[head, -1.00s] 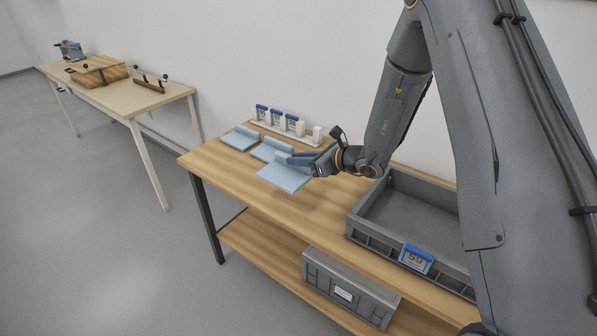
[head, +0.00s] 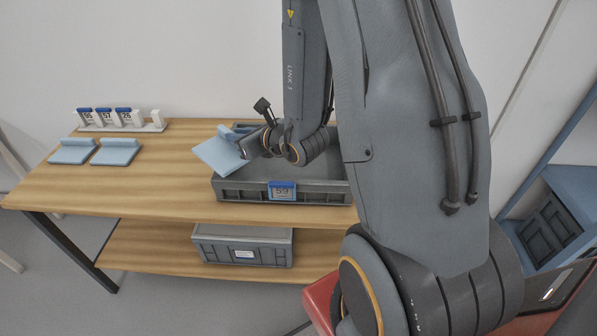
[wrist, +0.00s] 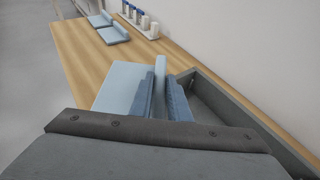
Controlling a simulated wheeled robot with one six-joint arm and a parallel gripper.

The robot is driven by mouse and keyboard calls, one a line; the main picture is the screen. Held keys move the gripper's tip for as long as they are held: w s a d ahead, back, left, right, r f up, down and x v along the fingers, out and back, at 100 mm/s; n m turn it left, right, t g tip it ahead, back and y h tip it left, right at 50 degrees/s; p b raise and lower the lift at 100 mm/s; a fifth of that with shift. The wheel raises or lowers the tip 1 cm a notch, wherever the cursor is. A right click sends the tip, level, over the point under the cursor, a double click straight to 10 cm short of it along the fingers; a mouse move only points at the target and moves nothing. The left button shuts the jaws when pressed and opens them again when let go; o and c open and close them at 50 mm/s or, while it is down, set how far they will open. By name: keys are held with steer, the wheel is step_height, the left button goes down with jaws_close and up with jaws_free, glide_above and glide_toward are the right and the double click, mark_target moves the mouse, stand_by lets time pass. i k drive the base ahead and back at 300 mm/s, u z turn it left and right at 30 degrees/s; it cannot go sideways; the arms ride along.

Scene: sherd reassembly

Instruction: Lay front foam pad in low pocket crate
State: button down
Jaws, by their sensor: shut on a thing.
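A light blue foam pad (head: 219,154) with a raised rib is held in my gripper (head: 241,143), which is shut on the rib. The pad is tilted, above the left end of the low grey crate (head: 240,190). In the wrist view the pad (wrist: 118,86) hangs left of the crate's wall (wrist: 238,100), with my gripper's blue fingers (wrist: 162,95) around its rib. The crate has a blue label reading 59 on its front. Its right part is hidden behind my arm.
Two more blue pads (head: 72,152) (head: 116,152) lie on the wooden table (head: 150,190) at left. Behind them stands a white rack (head: 120,126) with blue-topped tags. A lidded grey crate (head: 242,246) sits on the lower shelf.

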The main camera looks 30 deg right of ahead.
mark_target(277, 168)
steer(key=z, duration=0.45)
steer(key=k, duration=1.1)
steer(key=u, duration=0.15)
steer(key=i, duration=0.7)
steer(key=u, duration=0.35)
